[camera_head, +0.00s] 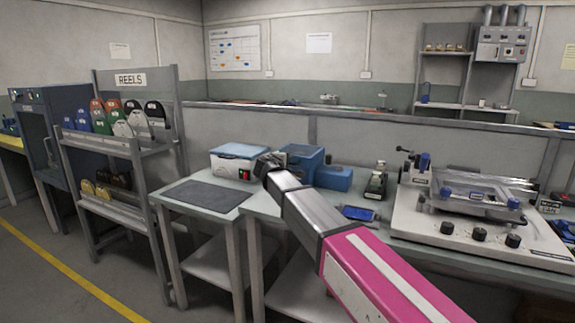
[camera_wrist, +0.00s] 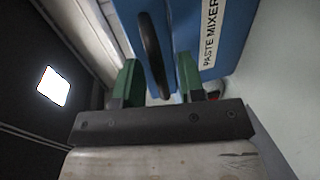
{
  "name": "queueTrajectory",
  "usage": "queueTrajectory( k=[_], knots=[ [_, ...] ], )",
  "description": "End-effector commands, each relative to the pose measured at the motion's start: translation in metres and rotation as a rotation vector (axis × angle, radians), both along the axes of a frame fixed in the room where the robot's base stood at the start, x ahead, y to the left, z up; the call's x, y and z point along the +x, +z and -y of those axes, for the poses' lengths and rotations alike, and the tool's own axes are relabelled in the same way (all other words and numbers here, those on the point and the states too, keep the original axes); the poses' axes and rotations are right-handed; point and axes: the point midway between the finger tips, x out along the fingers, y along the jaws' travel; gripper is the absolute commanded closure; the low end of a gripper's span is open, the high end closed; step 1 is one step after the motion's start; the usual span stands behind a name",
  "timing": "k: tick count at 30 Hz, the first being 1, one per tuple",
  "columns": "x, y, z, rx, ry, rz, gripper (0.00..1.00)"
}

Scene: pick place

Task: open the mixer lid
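The mixer (camera_head: 232,167) is a white box with a blue lid (camera_head: 238,151) and red and green buttons, on the small table. Its lid looks closed. In the wrist view a blue surface of the lid (camera_wrist: 188,25) carries a "PASTE MIXER" label, and a black curved handle (camera_wrist: 149,45) stands out from it. My gripper (camera_wrist: 160,77) is open, its two green fingers on either side of the handle with gaps showing. In the head view my gripper (camera_head: 263,164) is at the mixer's right side; its fingertips are hard to make out.
A dark mat (camera_head: 206,195) lies before the mixer. A small device (camera_head: 377,182), a blue-screened item (camera_head: 358,213) and a large machine (camera_head: 480,235) occupy the right bench. A reel rack (camera_head: 127,145) stands left.

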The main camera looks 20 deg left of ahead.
Motion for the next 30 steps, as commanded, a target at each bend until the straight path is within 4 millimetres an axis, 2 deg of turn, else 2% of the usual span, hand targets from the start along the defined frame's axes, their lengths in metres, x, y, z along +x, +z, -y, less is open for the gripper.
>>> queueTrajectory(
  k=[3, 11, 12, 14, 15, 23, 30],
  knots=[
    [0.006, -0.001, 0.001, 0.000, -0.001, 0.000, 0.63],
    [0.007, -0.001, 0.001, 0.000, 0.000, 0.000, 0.63],
    [0.007, -0.001, 0.001, 0.000, 0.000, 0.000, 0.67],
    [0.007, -0.001, 0.001, 0.000, 0.000, 0.000, 0.86],
    [0.007, -0.001, 0.001, 0.000, 0.000, 0.000, 0.99],
    [0.007, 0.000, 0.001, 0.001, 0.000, -0.005, 1.00],
    [0.009, 0.015, 0.001, 0.008, -0.001, -0.062, 1.00]
  ],
)
